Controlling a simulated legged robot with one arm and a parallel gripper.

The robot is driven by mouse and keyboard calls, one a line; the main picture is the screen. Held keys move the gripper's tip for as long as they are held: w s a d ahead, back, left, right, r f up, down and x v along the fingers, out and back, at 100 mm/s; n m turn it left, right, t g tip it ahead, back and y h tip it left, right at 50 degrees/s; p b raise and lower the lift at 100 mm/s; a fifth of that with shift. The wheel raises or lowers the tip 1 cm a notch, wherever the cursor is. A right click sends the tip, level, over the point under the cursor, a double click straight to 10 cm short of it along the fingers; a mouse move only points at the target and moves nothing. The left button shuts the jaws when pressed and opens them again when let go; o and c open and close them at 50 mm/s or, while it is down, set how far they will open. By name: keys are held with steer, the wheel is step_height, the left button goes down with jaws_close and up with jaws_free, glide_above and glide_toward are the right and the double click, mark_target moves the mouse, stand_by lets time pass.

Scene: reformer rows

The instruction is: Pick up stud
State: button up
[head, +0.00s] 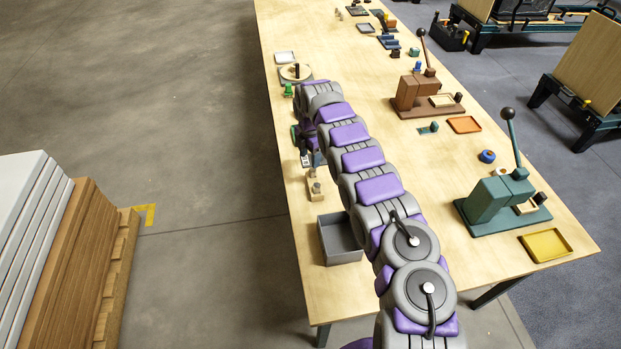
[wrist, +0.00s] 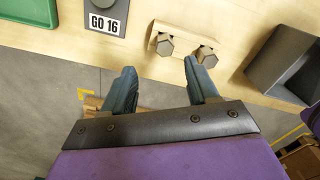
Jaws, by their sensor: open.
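Two grey hex-headed studs, a left one (wrist: 165,46) and a right one (wrist: 207,56), stand at a small pale wooden holder (wrist: 184,37) in the wrist view. In the head view the holder (head: 314,186) sits near the table's left edge, too small to make out the studs well. My gripper (wrist: 160,68) is open and empty. Its blue-grey fingers are spread wide, with the left stud's head ahead of the gap and the right stud close to the right fingertip. In the head view my arm hides much of the gripper.
A grey open bin (head: 340,241) stands on the table (head: 385,140) near the holder; it also shows in the wrist view (wrist: 285,62). A plate marked GO 16 (wrist: 104,20) lies left of the studs. Green (head: 497,197) and brown (head: 413,90) lever presses stand at the right.

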mark_target(313, 175)
steer(key=shift+d+f, duration=0.55)
steer(key=shift+f, duration=0.1)
step_height(313, 175, down, 4)
steer(key=shift+s+f+b, duration=0.1)
steer(key=shift+f+b, duration=0.15)
steer(key=shift+b, duration=0.7)
steer(key=shift+a+f, duration=0.15)
steer(key=shift+d, duration=0.2)
steer(key=c, duration=0.4)
steer(key=shift+a, duration=0.15)
jaws_close()
